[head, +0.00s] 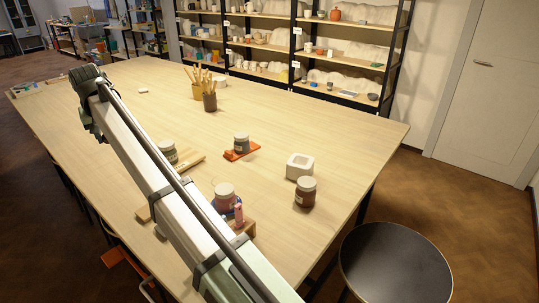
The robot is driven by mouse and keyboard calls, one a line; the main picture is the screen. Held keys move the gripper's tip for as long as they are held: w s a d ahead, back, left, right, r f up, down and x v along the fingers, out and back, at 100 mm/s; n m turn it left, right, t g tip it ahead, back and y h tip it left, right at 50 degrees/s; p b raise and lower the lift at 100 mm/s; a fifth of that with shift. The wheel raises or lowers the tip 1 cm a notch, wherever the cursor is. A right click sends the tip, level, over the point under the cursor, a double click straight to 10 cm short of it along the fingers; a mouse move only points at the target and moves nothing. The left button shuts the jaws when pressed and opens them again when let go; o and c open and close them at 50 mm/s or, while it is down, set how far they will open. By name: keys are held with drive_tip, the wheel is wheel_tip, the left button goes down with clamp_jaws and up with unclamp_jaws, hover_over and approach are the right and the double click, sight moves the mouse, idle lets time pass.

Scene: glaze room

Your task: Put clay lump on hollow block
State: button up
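The hollow block (299,166) is a small white square block with an opening in its top, standing on the right part of the table. I cannot make out the clay lump for certain. A small pale piece (143,91) lies far back on the table, too small to identify. My arm crosses the view from the bottom to the upper left, ending in a dark joint. My gripper's fingers do not show, and the arm hides part of the table.
A jar (241,144) sits on an orange-red mat (236,155). More jars and wooden pieces lie beside my arm. A round black stool (395,263) is at the front right.

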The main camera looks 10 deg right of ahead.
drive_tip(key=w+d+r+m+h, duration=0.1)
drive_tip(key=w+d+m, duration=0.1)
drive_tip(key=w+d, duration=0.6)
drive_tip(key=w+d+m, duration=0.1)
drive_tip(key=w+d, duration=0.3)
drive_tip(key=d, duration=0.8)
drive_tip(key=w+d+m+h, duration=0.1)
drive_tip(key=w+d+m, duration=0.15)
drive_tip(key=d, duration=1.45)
hover_over(300, 159)
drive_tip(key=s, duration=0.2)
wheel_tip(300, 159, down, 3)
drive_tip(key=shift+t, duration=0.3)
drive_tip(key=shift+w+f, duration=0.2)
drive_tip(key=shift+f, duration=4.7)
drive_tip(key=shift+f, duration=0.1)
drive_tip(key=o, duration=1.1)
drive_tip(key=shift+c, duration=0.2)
